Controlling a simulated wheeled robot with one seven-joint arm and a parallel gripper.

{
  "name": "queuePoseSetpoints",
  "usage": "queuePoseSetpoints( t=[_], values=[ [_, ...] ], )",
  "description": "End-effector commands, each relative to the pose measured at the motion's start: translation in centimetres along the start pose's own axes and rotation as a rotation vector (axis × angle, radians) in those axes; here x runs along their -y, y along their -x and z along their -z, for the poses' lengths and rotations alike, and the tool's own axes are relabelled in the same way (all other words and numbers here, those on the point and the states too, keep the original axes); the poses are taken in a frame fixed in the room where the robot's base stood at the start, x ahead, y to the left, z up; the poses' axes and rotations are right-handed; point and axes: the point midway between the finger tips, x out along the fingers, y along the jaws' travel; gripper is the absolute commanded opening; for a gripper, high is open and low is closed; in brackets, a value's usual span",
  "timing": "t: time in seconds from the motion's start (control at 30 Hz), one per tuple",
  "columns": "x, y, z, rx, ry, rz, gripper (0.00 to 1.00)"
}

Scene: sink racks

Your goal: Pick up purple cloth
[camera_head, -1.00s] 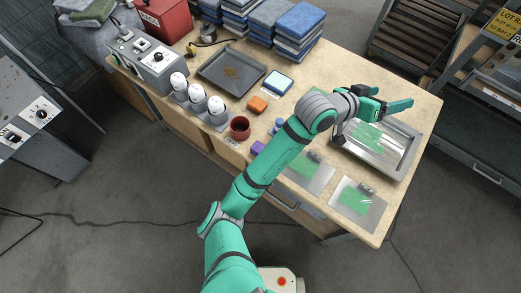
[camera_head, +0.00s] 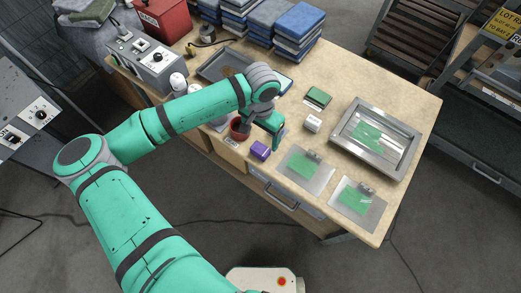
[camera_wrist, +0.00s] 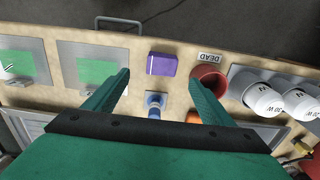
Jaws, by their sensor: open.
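The purple cloth (camera_head: 260,150) is a small folded block on the front edge of the workbench, just right of the red cup (camera_head: 238,128). It also shows in the wrist view (camera_wrist: 161,64), upper middle, beyond and between my fingertips. My gripper (camera_head: 277,132) is above the bench close to the cloth, pointing down. In the wrist view my gripper (camera_wrist: 160,80) has its two green fingers spread wide with nothing between them. The cloth is apart from both fingers.
A blue-topped item (camera_wrist: 154,100) and the red cup (camera_wrist: 208,80) are close to my fingers. Metal plates with green pieces (camera_head: 305,170) lie right of the cloth. A metal tray (camera_head: 340,140) is further right. White bulbs (camera_wrist: 262,98) stand in a holder.

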Motion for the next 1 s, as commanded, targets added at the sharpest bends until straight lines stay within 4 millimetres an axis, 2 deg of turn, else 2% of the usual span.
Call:
queuePoseSetpoints(
  t=[0.3, 0.57, 0.8, 1.0],
  values=[
    [0.2, -4.3, -0.2, 0.009, 0.002, 0.002, 0.77],
    [0.2, -6.0, -0.1, 0.006, 0.001, 0.003, 0.77],
    [0.4, -9.3, 0.2, 0.006, 0.001, 0.003, 0.77],
    [0.4, -10.6, 0.1, 0.005, 0.001, 0.002, 0.77]
  ],
)
